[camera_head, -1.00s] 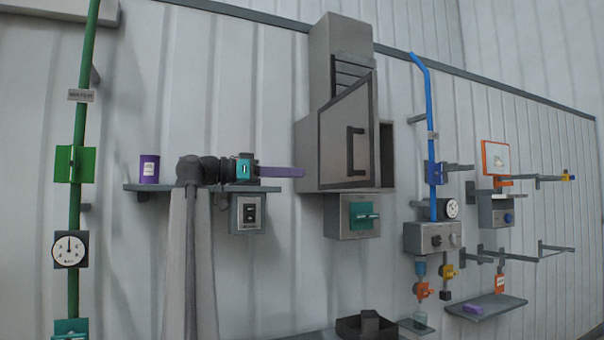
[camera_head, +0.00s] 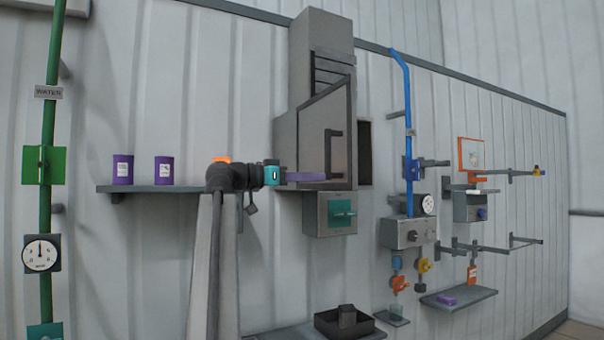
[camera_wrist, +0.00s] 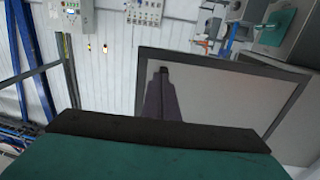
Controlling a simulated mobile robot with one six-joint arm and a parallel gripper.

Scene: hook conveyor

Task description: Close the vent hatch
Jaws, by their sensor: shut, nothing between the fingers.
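The vent hatch (camera_head: 312,148) is a grey panel with a dark frame on the vent box on the wall. It stands ajar, its right edge swung outward, and the box's dark opening (camera_head: 365,150) shows behind it. A dark bar handle (camera_head: 329,150) is on its face. My gripper (camera_head: 322,177) has purple fingers, shut and empty, in front of the hatch's lower part, below the handle. In the wrist view the fingers (camera_wrist: 162,75) overlap the framed hatch panel (camera_wrist: 225,100). I cannot tell whether they touch it.
A teal-handled switch box (camera_head: 328,213) is just below the vent. A shelf (camera_head: 150,190) with two purple cans is left, behind my arm. A blue pipe (camera_head: 408,130) and valves stand right. A dark tray (camera_head: 335,325) sits low in front.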

